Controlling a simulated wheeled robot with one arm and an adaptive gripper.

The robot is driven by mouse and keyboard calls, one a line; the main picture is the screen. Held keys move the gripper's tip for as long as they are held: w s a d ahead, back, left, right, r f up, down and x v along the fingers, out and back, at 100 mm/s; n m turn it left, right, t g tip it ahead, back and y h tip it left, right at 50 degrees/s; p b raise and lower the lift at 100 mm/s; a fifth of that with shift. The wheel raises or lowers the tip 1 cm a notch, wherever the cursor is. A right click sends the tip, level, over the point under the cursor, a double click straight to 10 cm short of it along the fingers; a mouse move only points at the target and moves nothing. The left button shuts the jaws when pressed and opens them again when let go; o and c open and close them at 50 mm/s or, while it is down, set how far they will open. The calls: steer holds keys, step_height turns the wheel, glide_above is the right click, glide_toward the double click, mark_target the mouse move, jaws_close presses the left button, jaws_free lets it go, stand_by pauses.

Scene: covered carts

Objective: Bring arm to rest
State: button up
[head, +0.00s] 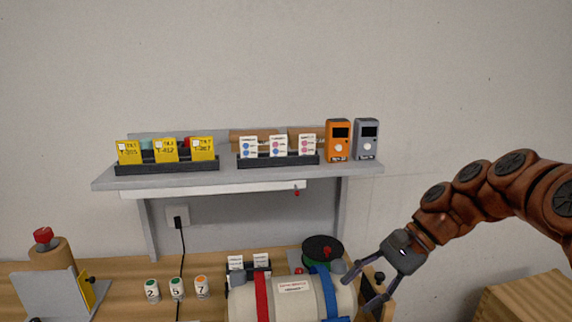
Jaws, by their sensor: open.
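My arm (500,185) is brown and reaches in from the right edge, bending down to the left. My gripper (362,286) is grey, open and empty, with its two fingers spread towards the lower left. It appears at the right end of the cream roll (293,308), which has a red strap, a blue strap and a white label. I cannot tell whether a finger touches the roll.
A grey shelf (230,178) holds yellow cards (166,150), white cards (278,147), an orange device (338,140) and a grey device (367,139). Numbered cups (176,289) and a green-black spool (322,250) stand on the wooden bench (120,285). A wooden box (525,300) is lower right.

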steer(key=s+a+f+n+h, duration=0.1)
steer(key=s+f+n+h, duration=0.15)
steer(key=s, duration=0.45)
steer(key=s+a+f+n+h, duration=0.2)
steer(key=s+n+h, duration=0.1)
steer(key=s, duration=0.3)
steer(key=s+d+f+n+h, duration=0.2)
steer(key=s+d+f, duration=0.1)
steer(key=s, duration=0.2)
steer(key=s+d+f+n+h, duration=0.1)
steer(key=s+d+f+n, duration=0.1)
steer(key=s, duration=0.4)
steer(key=shift+s+d+f+h, duration=0.3)
steer(key=shift+d+f, duration=0.2)
steer(key=shift+d, duration=0.5)
